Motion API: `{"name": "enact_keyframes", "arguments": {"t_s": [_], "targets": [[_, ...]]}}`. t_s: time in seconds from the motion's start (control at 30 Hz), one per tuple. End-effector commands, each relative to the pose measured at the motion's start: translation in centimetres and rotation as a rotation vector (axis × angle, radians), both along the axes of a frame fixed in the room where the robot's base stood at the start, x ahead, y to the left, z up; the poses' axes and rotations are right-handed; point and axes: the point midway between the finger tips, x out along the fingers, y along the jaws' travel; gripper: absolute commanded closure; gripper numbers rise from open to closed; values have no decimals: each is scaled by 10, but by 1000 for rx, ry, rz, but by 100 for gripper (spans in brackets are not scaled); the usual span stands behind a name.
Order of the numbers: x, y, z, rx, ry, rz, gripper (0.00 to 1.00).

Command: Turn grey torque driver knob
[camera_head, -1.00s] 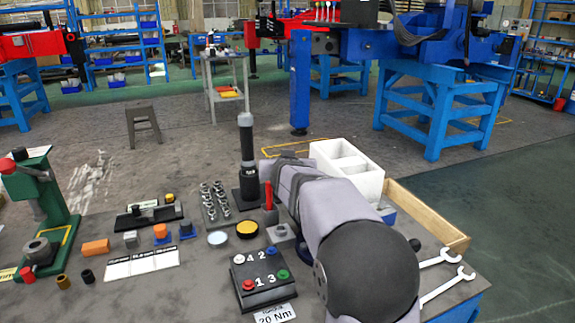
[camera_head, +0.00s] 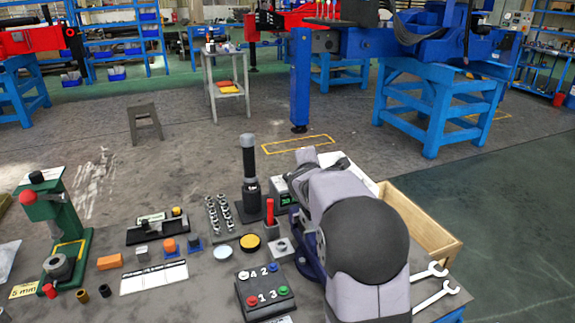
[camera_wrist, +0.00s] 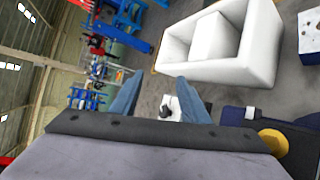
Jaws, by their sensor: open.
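The torque driver (camera_head: 249,178) stands upright on a dark base in the head view. It is a black cylinder with a grey knob (camera_head: 248,141) on top. My arm is to its right and apart from it in the picture. My gripper is hidden behind my arm in the head view. In the wrist view my gripper (camera_wrist: 157,92) shows two blue-grey fingers spread apart, with nothing held between them. I cannot make out the driver in the wrist view. A small dark thing on a pale patch shows beyond the fingers, too unclear to name.
A white divided box (camera_wrist: 222,45) fills the wrist view's upper right. In the head view, a socket rack (camera_head: 217,215), a red-handled tool (camera_head: 270,212) and a numbered button box (camera_head: 262,290) stand around the driver. A green press (camera_head: 62,225) is at left, wrenches (camera_head: 435,290) at right.

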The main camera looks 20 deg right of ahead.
Motion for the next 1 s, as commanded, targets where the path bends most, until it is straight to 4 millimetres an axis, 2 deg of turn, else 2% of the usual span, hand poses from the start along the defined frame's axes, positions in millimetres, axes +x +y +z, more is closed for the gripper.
{"name": "enact_keyframes", "arguments": {"t_s": [0.03, 0.2, 0.4, 0.63, 0.87, 1.0], "targets": [[1, 4, 5, -139, 98, 69, 58], [9, 30, -15, -538, 335, 299, 58], [14, 63, -34, -858, 486, 513, 58], [15, 80, -44, -1006, 539, 615, 58], [18, 79, -47, -1014, 541, 620, 58], [26, 76, -50, -1012, 541, 619, 58]]}}
